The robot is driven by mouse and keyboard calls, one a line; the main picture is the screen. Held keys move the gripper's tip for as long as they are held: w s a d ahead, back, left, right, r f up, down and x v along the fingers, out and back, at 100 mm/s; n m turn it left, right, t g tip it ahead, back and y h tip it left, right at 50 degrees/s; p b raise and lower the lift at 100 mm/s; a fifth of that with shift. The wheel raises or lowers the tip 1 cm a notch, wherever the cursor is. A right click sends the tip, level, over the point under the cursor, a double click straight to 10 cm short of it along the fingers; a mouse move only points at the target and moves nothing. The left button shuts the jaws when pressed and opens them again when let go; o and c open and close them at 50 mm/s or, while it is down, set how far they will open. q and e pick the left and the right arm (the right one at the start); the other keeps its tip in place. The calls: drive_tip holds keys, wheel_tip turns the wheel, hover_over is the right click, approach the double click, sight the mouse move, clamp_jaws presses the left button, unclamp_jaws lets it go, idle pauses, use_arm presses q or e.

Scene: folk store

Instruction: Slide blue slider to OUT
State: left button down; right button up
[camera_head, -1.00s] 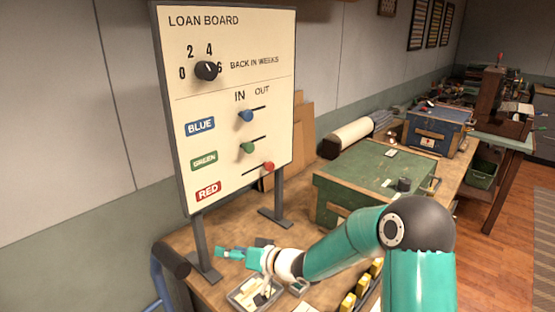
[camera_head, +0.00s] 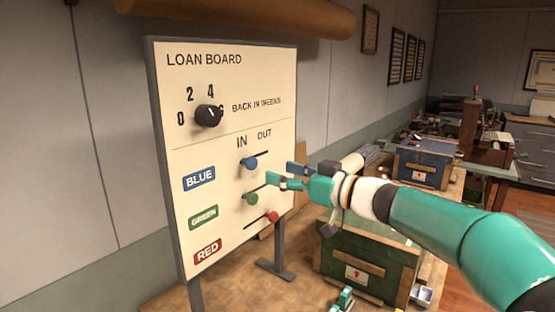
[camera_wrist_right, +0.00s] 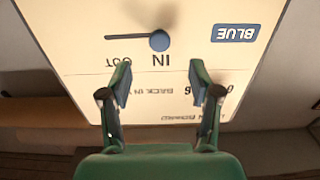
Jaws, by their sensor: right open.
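The loan board (camera_head: 215,215) stands upright on the left, with slots running from IN to OUT. The blue slider (camera_head: 249,163) sits at the IN end of its slot, in the top row. In the right wrist view the board is upside down, and the blue slider (camera_wrist_right: 159,41) shows beyond the fingertips, under IN, with the slot running toward OUT. My right gripper (camera_head: 278,174) is open and empty, in front of the board, right of and slightly below the blue slider. In the right wrist view its fingers (camera_wrist_right: 160,75) are apart, with nothing between them.
The green slider (camera_head: 250,198) is just below and close to my right gripper. The red slider (camera_head: 271,217) is lower, toward the right of its slot. A black dial (camera_head: 209,115) is above. A green chest (camera_head: 368,265) stands right of the board.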

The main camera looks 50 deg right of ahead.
sight(254, 164)
drive_tip(key=w, duration=0.5)
drive_tip(key=w+b, duration=0.1)
drive_tip(key=w, duration=0.2)
drive_tip(key=shift+w+a, duration=0.1)
drive_tip(key=shift+a, duration=0.25)
drive_tip(key=shift+w, duration=0.15)
drive_tip(key=shift+r+p, duration=0.15)
drive_tip(key=shift+p, duration=0.25)
drive_tip(key=shift+c, duration=0.3)
drive_tip(key=c, duration=0.8)
